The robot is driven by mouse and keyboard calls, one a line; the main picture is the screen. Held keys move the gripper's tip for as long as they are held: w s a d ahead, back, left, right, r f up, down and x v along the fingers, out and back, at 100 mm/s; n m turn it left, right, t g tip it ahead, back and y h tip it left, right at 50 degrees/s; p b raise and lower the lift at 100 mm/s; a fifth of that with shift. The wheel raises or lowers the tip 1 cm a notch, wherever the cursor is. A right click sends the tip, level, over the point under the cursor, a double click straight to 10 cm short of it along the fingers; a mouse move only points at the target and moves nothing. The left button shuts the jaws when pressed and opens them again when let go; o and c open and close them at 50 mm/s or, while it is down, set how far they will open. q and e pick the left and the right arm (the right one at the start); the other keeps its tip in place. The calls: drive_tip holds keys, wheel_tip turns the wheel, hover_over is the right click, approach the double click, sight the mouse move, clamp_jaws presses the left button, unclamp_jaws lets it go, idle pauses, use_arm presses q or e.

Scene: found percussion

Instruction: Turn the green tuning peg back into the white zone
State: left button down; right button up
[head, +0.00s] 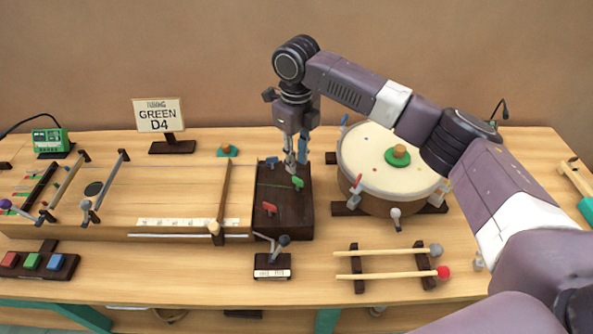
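The green tuning peg (297,182) sticks up from the dark peg block (285,225) at the right end of the stringed board. A red peg (269,208) stands nearer on the same block, and a blue peg (271,162) stands near its far edge. My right gripper (294,168) points down over the far part of the block, just behind and beside the green peg. Its fingertips look close together; whether they touch the peg is too small to tell. A white zone around the green peg cannot be made out. My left gripper is out of view.
A sign (159,115) reads "GREEN D4". A drum (375,160) stands right of the block. Mallets (385,276) lie on a rack in front, beside a small lever stand (272,266). A green-faced device (50,141) and coloured buttons (32,261) are at left.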

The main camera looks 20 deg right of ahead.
sight(297, 178)
wheel_tip(297, 178, up, 6)
drive_tip(key=shift+f, duration=0.1)
idle(0.6)
